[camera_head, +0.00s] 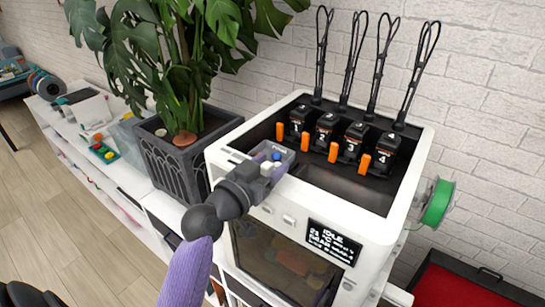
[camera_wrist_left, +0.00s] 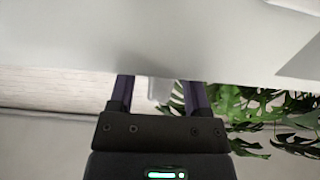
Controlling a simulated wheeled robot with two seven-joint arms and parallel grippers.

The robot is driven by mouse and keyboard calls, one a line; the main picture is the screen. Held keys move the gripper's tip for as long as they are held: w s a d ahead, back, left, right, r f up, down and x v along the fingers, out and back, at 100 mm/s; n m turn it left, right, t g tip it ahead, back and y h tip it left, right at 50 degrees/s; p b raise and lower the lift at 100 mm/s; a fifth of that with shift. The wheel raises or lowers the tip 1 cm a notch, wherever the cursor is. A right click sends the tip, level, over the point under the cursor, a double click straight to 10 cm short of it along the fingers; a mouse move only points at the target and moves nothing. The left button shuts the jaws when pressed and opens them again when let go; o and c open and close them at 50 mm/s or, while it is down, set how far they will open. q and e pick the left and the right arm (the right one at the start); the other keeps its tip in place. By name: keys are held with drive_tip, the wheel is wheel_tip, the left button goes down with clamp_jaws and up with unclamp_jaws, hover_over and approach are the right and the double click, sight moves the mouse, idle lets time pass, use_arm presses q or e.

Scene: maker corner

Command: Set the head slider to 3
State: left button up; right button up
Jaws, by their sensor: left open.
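The white printer-like machine (camera_head: 390,225) has four black heads in its open top, numbered 1 (camera_head: 297,127), 2 (camera_head: 325,134), 3 (camera_head: 355,142) and 4 (camera_head: 387,152), with orange levers. Its front display (camera_head: 333,243) reads IDLE. Small pale tabs (camera_head: 289,219) sit on the upper front edge; I cannot tell whether one is the head slider. My right gripper is out of view.
A potted plant (camera_head: 175,160) stands close to the left of the machine, its leaves overhanging. Black cable loops (camera_head: 360,60) rise behind the heads. A green spool (camera_head: 437,202) hangs on the right side. A red-lined case (camera_head: 460,290) lies at lower right.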

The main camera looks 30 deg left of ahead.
use_arm(q)
drive_tip(key=shift+w, duration=0.5)
clamp_jaws()
idle(1.1)
